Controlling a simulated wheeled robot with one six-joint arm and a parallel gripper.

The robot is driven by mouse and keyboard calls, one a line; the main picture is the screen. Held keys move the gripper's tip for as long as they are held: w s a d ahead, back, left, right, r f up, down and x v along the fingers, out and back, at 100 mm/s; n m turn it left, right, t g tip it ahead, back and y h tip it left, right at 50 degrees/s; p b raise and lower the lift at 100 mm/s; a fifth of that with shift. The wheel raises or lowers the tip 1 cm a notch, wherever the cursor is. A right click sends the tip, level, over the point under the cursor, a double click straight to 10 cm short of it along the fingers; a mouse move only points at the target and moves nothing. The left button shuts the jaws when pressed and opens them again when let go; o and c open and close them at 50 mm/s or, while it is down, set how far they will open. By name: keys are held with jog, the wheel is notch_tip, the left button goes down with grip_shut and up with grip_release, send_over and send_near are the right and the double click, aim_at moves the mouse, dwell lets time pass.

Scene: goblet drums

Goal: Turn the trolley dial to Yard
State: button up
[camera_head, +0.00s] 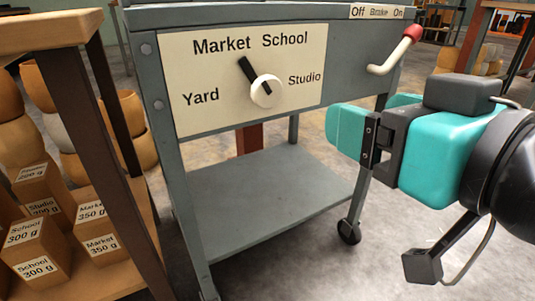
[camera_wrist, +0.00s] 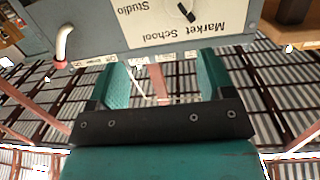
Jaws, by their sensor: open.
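The trolley dial (camera_head: 266,91) is a white round knob with a black pointer on the cream panel (camera_head: 300,115) of the grey trolley. The pointer slants up and left, nearest the Market label. Yard is printed at the lower left, School at the upper right and Studio at the right. In the wrist view, the panel (camera_wrist: 150,32) appears upside down and the dial's black pointer (camera_wrist: 187,12) shows at the top edge. My teal gripper (camera_head: 373,114) is open and empty, right of the panel and apart from the dial. Its two fingers also show in the wrist view (camera_wrist: 163,80).
A white brake lever with a red tip (camera_head: 396,50) sticks out at the trolley's right, close above my gripper, under Off and On labels. A wooden rack (camera_head: 95,110) with labelled blocks and drums stands close on the left. The trolley's lower shelf (camera_head: 270,195) is empty.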

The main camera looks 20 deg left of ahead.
notch_tip(320, 180, down, 3)
jog(key=s+a+y+b, duration=0.1)
jog(key=b, duration=0.2)
jog(key=n+p, duration=0.1)
jog(key=p, duration=0.8)
send_near(270, 96)
jog(key=shift+y, duration=0.4)
jog(key=x, duration=0.3)
jog(key=p+x, duration=0.1)
jog(key=x, duration=0.6)
jog(key=shift+w+f+p, duration=0.1)
jog(key=shift+f+p, duration=0.15)
jog(key=shift+p, duration=0.15)
jog(key=shift+w+a+r, duration=0.1)
jog(key=shift+w+a, duration=0.25)
jog(key=c, duration=0.9)
